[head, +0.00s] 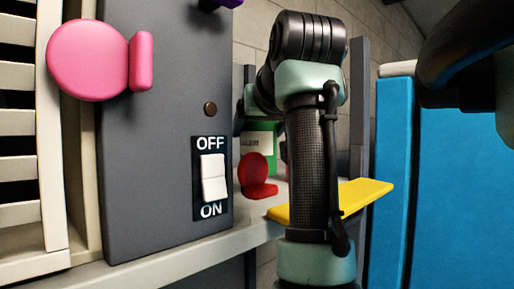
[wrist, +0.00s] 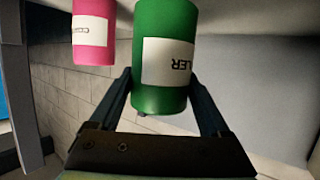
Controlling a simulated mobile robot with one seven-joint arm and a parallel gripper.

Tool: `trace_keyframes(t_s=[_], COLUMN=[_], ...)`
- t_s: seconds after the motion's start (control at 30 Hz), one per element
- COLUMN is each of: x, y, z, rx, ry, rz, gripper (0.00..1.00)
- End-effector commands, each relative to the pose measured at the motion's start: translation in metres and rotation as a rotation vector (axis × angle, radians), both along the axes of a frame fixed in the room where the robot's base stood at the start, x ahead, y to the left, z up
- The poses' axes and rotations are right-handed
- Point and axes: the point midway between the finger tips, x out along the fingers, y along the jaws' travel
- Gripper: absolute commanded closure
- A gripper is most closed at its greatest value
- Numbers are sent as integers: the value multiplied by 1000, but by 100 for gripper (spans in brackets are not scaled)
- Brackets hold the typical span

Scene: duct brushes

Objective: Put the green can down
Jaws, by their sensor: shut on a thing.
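The green can (wrist: 165,20) with a white label fills the upper middle of the wrist view, where the picture looks upside down. My gripper (wrist: 160,82) is shut on it, one finger on each side. In the head view the green can (head: 259,132) shows partly behind my arm, above the pale shelf (head: 225,238). My fingers are mostly hidden there.
A pink can (wrist: 93,28) stands beside the green one in the wrist view. On the shelf are a red disc-shaped piece (head: 256,175) and a yellow board (head: 350,199). A grey panel (head: 150,180) with a switch (head: 212,178) stands left; a blue panel (head: 450,190) stands right.

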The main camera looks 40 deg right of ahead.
Motion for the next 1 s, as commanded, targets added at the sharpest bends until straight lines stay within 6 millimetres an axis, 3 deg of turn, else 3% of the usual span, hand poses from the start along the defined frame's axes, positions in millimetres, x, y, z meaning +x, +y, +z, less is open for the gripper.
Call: trace_keyframes(t_s=[0.33, 0.73, 0.77, 0.87, 1.0], x=[0, 0, 0, 0, 0], y=[0, 0, 0, 0, 0], z=[-33, -38, -40, -39, -39], rx=[-1, -1, 0, 0, 0], ry=[-2, -3, 0, 0, 1], rz=[0, 0, 0, 0, 0], gripper=[100, 100, 18, 0, 0])
